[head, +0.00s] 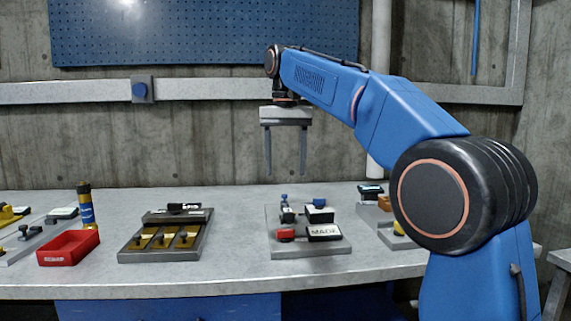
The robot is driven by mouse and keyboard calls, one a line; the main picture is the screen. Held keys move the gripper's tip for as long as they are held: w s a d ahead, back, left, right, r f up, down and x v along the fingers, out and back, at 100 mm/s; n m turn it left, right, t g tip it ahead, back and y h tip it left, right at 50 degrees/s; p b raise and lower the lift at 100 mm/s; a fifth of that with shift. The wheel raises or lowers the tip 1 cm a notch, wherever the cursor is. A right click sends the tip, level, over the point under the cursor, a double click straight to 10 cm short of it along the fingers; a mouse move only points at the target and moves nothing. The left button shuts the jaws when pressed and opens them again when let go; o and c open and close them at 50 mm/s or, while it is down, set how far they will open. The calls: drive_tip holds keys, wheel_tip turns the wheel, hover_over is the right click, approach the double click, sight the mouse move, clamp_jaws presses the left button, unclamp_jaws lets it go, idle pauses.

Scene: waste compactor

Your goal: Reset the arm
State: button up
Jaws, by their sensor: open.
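My arm is blue with black joints and reaches from the right side up and over the workbench (200,280). My gripper (286,162) hangs from its end and points straight down. Its two grey fingers are apart, with nothing between them. It is well above the bench top, in front of the concrete wall, and touches nothing.
On the bench are a red tray (70,249), a yellow-and-dark cylinder (86,208), a dark tray with yellow parts (165,256), and a grey plate with small blocks (310,252). More parts stand at the far left and beside my arm. A blue pegboard (200,30) hangs behind.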

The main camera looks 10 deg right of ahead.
idle(0.3)
drive_tip(key=s+d+f+t, duration=0.2)
drive_tip(key=s+d+f, duration=0.7)
drive_tip(key=s+f, duration=0.3)
drive_tip(key=s+d+f+t, duration=0.2)
drive_tip(key=s+d+f, duration=0.65)
drive_tip(key=s, duration=0.55)
drive_tip(key=s+d+f, duration=0.2)
drive_tip(key=s+f, duration=0.6)
drive_tip(key=f, duration=0.6)
drive_tip(key=shift+s+t, duration=0.35)
drive_tip(key=shift+t, duration=0.05)
drive_tip(key=shift+d, duration=0.1)
